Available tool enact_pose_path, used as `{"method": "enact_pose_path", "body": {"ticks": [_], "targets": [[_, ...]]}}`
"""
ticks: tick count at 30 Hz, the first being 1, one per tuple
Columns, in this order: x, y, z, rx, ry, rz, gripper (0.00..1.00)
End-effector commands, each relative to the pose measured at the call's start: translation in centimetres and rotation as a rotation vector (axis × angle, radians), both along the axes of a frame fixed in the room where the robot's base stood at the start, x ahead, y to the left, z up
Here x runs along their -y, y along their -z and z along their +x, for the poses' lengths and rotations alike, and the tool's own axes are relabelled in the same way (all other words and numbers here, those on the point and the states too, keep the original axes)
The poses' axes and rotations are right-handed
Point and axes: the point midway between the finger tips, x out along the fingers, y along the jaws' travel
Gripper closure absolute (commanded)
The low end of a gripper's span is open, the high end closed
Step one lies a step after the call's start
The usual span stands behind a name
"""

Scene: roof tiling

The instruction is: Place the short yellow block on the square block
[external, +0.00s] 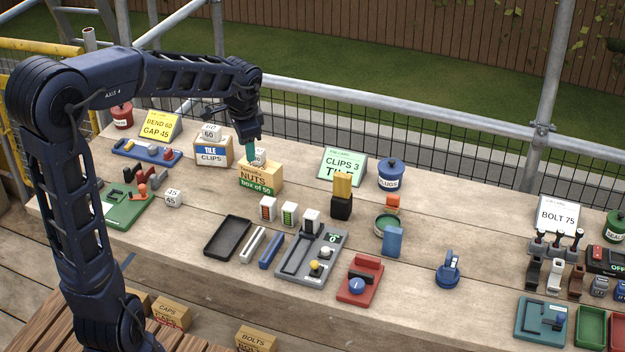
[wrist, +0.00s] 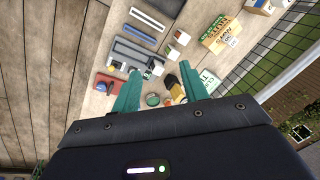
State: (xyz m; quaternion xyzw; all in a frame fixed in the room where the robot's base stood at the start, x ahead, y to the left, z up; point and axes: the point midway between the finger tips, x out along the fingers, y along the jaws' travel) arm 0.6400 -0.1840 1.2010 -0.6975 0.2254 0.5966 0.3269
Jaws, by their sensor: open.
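A yellow block (external: 342,187) stands upright on a dark, squarish block (external: 341,208) near the middle of the table in the external view. The yellow block seems to touch the dark block's top. I cannot tell for sure that the dark one is the square block. My gripper (external: 251,152) is well to the left, over the nuts box (external: 261,178), with one teal finger showing. In the wrist view, my gripper (wrist: 160,72) has its two teal fingers wide apart with nothing held between them. The yellow block shows there only partly, close to the right finger.
White printed cubes (external: 268,208) stand left of the dark block. A grey tray with knobs (external: 295,268), a black tray (external: 228,238) and a red device (external: 360,284) lie in front. A green tin (external: 385,226) and blue block (external: 393,241) are to the right.

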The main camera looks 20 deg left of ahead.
Motion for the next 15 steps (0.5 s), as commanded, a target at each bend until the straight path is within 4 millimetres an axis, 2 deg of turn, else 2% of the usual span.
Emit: {"method": "enact_pose_path", "body": {"ticks": [1,6,15], "targets": [[-0.6,-0.8,-1.4,0.017,-0.037,0.003,0.56],[-2.8,-2.4,-6.0,0.064,-0.176,-0.013,0.56],[-6.4,-4.0,-14.2,0.146,-0.417,-0.085,0.56]]}}
